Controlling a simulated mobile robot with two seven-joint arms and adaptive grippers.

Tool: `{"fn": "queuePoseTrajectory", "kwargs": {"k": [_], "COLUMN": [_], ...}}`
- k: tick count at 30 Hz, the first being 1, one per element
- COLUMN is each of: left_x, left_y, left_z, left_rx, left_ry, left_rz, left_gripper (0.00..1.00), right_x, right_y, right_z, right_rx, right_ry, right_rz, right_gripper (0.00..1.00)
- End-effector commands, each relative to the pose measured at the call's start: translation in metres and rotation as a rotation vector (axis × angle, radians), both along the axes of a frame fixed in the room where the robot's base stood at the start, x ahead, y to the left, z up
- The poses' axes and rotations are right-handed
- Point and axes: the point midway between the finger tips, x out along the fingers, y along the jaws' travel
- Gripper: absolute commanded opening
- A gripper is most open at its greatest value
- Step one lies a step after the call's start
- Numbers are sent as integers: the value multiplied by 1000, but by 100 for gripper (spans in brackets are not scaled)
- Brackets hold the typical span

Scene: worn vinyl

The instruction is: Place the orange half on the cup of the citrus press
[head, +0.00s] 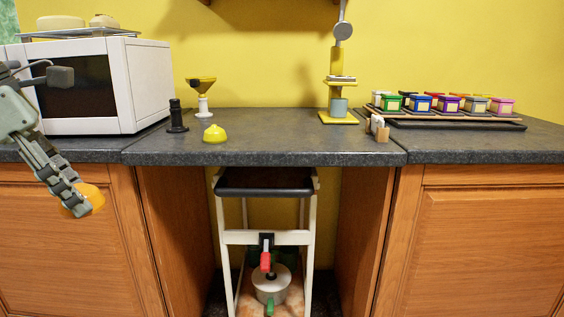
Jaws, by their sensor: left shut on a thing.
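My left gripper (75,201) hangs at the far left, in front of the lower cabinet and below the worktop edge. It is shut on the orange half (94,198), which shows as a rounded orange piece partly hidden behind the fingers. A tall yellow and grey stand, which looks like the citrus press (338,86), is upright at the back of the worktop, right of centre. A yellow tier and a grey-blue vessel (339,107) show on its lower part; the cup's inside cannot be made out. The gripper is far left of the press. My right gripper is not in view.
A white microwave (108,88) stands at left. A black pepper-mill-like piece (177,116), a yellow funnel on a white stand (202,96) and a yellow dome (214,133) stand nearby. Colourful boxes (447,104) fill a rack at right. The worktop's centre (275,135) is clear.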

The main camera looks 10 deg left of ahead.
Motion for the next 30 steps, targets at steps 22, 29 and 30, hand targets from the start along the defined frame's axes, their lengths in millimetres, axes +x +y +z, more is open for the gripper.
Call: {"fn": "queuePoseTrajectory", "kwargs": {"k": [22,29,30], "left_x": [55,82,85], "left_y": [-59,-135,-147], "left_z": [-88,-146,-155], "left_rx": [-9,0,2], "left_ry": [0,3,5], "left_rz": [-778,-1478,-1603], "left_gripper": [16,16,16], "right_x": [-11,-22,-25], "right_y": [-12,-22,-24], "right_z": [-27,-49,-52], "right_rx": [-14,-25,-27], "right_ry": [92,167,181], "right_rz": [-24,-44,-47], "right_gripper": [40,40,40]}}
